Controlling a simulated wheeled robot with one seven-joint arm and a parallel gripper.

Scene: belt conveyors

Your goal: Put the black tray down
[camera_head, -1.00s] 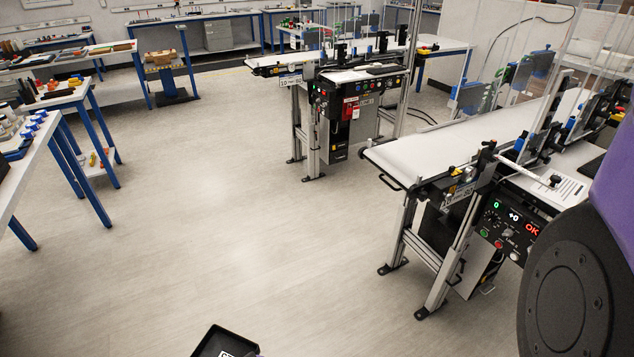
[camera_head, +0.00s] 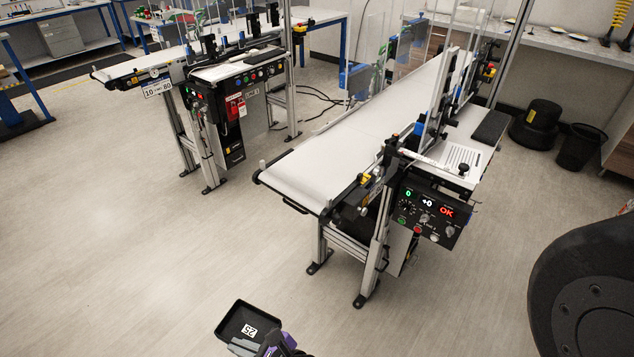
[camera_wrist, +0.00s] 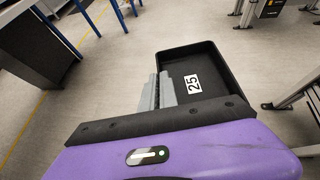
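The black tray (camera_head: 236,318) shows at the bottom of the head view, with a white label reading 25 on its floor. It looks empty. In the wrist view the tray (camera_wrist: 228,75) lies just beyond my purple gripper body. My gripper (camera_wrist: 163,90) has its grey fingers at the tray's left wall and appears shut on it. The tray is held above the floor. In the head view my gripper (camera_head: 262,345) is partly cut off by the lower edge.
Another conveyor (camera_head: 150,70) is at the left. A black bin (camera_head: 580,148) and a side bench (camera_head: 560,42) are at the right. The floor at left is clear.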

